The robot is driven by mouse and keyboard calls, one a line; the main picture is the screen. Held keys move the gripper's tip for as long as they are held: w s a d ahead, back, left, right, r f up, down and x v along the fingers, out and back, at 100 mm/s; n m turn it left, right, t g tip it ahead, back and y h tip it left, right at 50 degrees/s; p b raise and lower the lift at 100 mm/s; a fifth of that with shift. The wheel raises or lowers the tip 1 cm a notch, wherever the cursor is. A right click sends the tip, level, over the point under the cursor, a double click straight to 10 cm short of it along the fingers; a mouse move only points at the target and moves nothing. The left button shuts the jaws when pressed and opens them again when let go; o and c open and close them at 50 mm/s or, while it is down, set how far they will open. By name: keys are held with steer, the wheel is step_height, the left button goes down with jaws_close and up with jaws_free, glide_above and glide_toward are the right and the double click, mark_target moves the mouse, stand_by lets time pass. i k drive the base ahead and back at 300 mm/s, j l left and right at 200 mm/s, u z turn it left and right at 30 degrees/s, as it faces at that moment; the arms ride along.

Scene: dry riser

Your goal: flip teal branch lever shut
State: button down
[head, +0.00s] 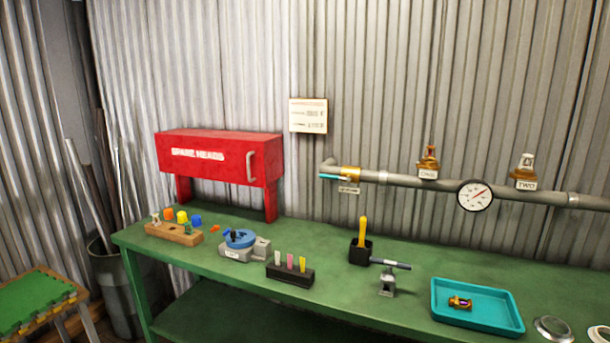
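The teal branch lever (331,177) is a short teal bar at the left end of the grey wall pipe (395,179). It sticks out to the left of a brass valve body (351,173), just below the pipe's elbow, and lies nearly level. A small tag (349,189) hangs under the valve; its writing is too small to read. I cannot tell from here whether the valve is open or shut. My gripper is not in view.
The green bench (340,290) runs below the pipe. A red cabinet (220,158) stands at its back left. A black pot with a yellow handle (361,245), a small stand (387,283) and a teal tray (478,325) are on the bench. A gauge (475,195) is on the pipe.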

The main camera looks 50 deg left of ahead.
mark_target(348, 178)
steer(key=j+u, duration=0.15)
steer(key=j, duration=0.25)
steer(key=i+j+u, duration=0.2)
steer(key=j, duration=0.2)
steer(key=i+j+u, duration=0.15)
steer(key=j, duration=0.25)
steer(key=j+u, duration=0.15)
steer(key=j, duration=0.2)
steer(key=i+j+u, duration=0.35)
steer(key=j, duration=0.3)
steer(key=i+j, duration=0.05)
